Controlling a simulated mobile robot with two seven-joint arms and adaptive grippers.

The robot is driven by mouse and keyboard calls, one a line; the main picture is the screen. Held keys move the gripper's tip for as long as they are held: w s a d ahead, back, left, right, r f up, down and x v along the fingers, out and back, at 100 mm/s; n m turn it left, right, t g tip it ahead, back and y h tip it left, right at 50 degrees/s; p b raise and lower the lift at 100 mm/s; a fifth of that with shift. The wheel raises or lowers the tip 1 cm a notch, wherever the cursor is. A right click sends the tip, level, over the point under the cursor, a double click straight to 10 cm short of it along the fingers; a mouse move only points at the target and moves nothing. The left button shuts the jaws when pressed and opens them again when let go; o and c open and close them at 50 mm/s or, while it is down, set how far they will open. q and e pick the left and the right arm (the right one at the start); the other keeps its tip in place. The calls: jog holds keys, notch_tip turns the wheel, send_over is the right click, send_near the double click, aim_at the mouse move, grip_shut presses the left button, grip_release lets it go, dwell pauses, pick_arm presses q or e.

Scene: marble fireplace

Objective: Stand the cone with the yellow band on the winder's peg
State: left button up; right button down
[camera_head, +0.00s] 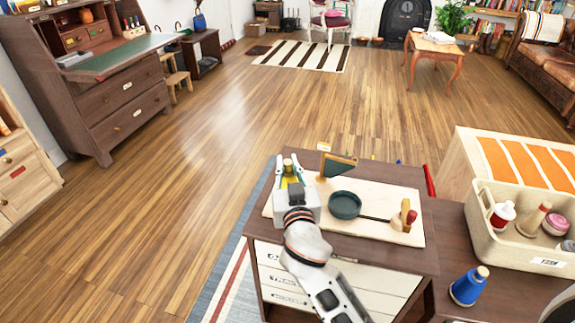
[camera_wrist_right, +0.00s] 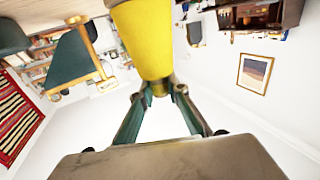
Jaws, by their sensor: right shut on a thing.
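My right gripper (camera_head: 289,180) is shut on the cone with the yellow band (camera_head: 291,170), over the left end of a pale board. In the right wrist view, the gripper's fingertips (camera_wrist_right: 161,92) close on the narrow end of the cone (camera_wrist_right: 143,40), whose yellow surface fills the top middle. The winder seems to be the pale board (camera_head: 384,230) with a round dark green dish (camera_head: 345,205), a green wedge-shaped piece (camera_head: 337,164) and a wooden piece with a red part (camera_head: 403,215). I cannot make out the peg. My left gripper is not in view.
A cream bin (camera_head: 505,255) at the right holds a red-and-white item, a wooden-topped item and a pink item. A blue cone (camera_head: 468,287) stands in front of it. An orange-striped surface (camera_head: 520,160) lies behind. The wooden floor at the left is clear.

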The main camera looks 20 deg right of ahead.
jog(key=c, duration=1.9)
grip_release()
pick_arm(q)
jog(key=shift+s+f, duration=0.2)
pick_arm(e)
jog(key=shift+v, duration=3.75)
